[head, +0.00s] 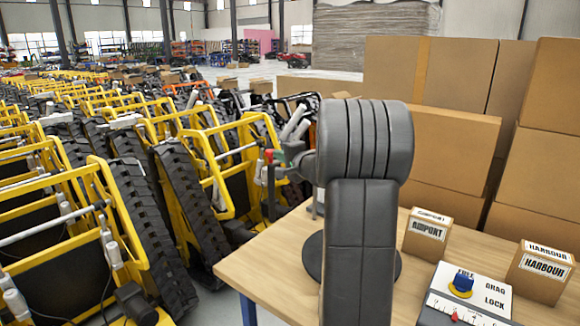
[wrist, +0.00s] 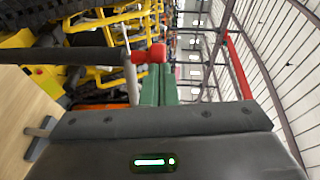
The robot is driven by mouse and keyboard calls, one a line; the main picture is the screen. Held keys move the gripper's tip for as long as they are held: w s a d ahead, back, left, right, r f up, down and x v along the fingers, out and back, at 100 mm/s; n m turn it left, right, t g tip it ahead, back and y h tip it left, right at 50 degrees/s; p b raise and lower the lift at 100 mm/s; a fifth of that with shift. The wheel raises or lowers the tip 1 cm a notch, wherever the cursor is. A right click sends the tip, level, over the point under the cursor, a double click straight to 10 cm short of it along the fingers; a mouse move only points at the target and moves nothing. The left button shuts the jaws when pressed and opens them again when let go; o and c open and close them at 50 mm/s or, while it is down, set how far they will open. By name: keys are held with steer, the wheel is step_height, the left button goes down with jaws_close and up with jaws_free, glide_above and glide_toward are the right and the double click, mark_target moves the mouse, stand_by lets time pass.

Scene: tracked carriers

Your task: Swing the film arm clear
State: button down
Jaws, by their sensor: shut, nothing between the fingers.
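A dark upright post (head: 271,192) with a red end piece (head: 269,156) stands at the table's far left edge. In the wrist view the post (wrist: 85,56) lies sideways, and a grey rod (wrist: 131,82) runs from beside the red piece (wrist: 151,54). This looks like the film arm; its far end is hidden. My gripper (head: 290,152) has green fingers and is shut and empty. In the wrist view its fingers (wrist: 151,92) end close beside the red piece and rod; I cannot tell whether they touch. My dark arm hides part of the table.
On the table (head: 258,265) stand an AIRPORT box (head: 427,240), a HARBOUR box (head: 540,277) and a control box (head: 487,290) with a blue knob marked FREE, DRAG, LOCK. Yellow tracked carriers (head: 120,210) crowd the left. Large cartons (head: 450,80) stack behind the table.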

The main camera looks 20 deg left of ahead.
steer(key=shift+w+a+r+b, duration=0.15)
steer(key=shift+w+a+b, duration=0.15)
steer(key=shift+a, duration=0.35)
steer(key=shift+r, duration=0.1)
steer(key=shift+d, duration=0.1)
